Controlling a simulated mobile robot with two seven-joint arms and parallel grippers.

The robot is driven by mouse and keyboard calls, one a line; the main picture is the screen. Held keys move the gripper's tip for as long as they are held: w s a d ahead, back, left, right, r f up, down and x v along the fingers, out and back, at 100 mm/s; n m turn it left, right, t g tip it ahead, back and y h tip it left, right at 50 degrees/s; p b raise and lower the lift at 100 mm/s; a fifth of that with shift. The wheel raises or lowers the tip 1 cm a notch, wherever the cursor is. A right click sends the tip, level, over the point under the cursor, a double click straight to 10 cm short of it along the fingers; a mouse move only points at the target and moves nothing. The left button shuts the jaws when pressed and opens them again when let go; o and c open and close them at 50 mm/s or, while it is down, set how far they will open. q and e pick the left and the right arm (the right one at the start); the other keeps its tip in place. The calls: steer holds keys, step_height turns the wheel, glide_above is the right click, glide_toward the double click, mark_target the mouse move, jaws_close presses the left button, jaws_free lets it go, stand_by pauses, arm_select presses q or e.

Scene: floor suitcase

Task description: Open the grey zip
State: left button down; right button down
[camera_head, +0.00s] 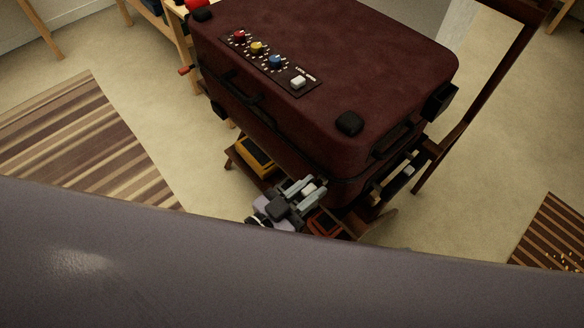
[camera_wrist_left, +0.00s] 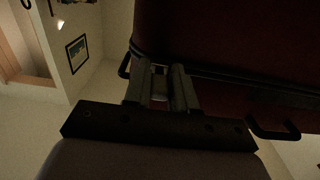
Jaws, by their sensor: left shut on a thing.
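A dark red suitcase (camera_head: 340,55) lies flat on a wooden stand, with a dark zip line running round its side. My left gripper (camera_head: 311,188) is at the suitcase's near lower edge, by the front corner. In the left wrist view my left gripper (camera_wrist_left: 160,84) is shut on a small pale grey piece, the grey zip (camera_wrist_left: 159,97), right at the seam. The fingers hide part of it. The suitcase (camera_wrist_left: 230,35) fills the upper right there, and its lid looks closed. My right gripper is not in view.
A panel (camera_head: 268,62) with red, yellow, blue and white knobs is on the lid. A yellow object (camera_head: 257,156) sits below the suitcase. A wooden chair back (camera_head: 487,85) rises close on the right. A striped rug (camera_head: 85,140) and open floor lie left.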

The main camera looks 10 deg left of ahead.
arm_select(q)
steer(key=shift+s+d+f, duration=0.15)
steer(key=shift+s+d, duration=0.1)
steer(key=c, duration=1)
jaws_free()
steer(key=shift+s+a, duration=0.3)
steer(key=shift+a, duration=0.05)
steer(key=v, duration=0.6)
steer(key=shift+p, duration=0.45)
steer(key=shift+s, duration=0.1)
